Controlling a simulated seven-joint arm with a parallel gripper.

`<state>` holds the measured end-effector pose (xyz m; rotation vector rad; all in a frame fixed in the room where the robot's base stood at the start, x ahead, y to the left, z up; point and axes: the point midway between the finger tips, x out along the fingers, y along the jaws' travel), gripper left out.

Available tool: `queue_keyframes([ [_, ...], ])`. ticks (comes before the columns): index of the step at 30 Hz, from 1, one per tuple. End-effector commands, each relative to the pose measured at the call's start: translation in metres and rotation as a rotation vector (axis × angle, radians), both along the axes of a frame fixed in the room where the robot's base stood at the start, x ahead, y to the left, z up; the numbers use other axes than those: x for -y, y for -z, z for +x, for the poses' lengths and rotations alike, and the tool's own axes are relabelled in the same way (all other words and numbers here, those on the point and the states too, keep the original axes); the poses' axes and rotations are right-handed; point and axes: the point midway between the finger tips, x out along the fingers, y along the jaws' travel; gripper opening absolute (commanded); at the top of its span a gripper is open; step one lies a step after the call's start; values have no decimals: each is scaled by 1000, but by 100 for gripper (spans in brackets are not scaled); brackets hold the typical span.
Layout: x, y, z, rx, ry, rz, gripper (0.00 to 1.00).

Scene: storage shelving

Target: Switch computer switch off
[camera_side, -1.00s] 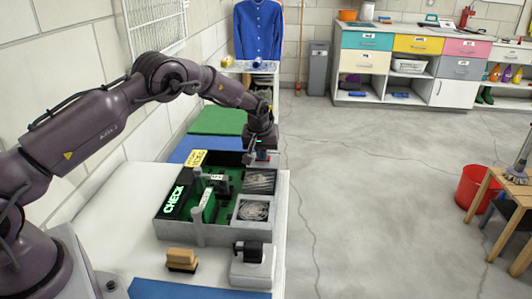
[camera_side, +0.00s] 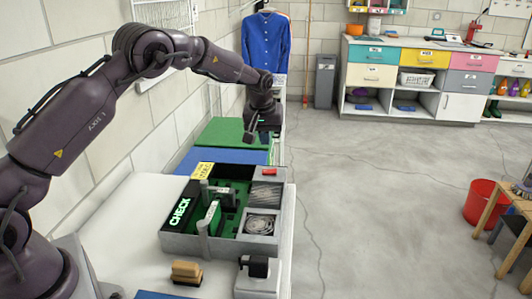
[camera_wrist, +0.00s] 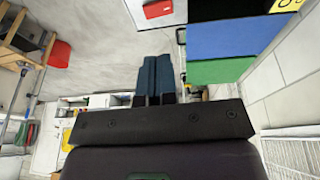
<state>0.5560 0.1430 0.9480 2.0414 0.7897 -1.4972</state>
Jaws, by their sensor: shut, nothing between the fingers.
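The computer is an open grey case (camera_side: 192,243) on the white table, with a green board inside, a lit green "CHECK" sign (camera_side: 180,212) along its left side and a fan at its front right. A red switch (camera_side: 269,171) sits on the grey block at the case's far right corner. The switch also shows at the top of the wrist view (camera_wrist: 158,9); its on or off position cannot be told. My gripper (camera_side: 251,139) is beyond and above the case, apart from the switch. Its dark blue fingers (camera_wrist: 157,75) are shut together and empty.
A blue mat (camera_side: 228,155) and a green mat (camera_side: 232,131) lie beyond the case. A tan-topped block (camera_side: 186,271) and a white-based device with a black top (camera_side: 257,277) stand in front of it. The wall borders the left; open floor lies to the right.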

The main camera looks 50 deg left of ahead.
Motion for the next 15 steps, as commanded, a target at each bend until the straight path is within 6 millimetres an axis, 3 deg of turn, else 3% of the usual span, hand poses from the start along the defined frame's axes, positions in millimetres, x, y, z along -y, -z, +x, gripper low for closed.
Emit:
queue_keyframes([
  [6, 6, -27, -5, 1, 0, 0, 0],
  [15, 7, -31, -7, 0, 0, 0, 0],
])
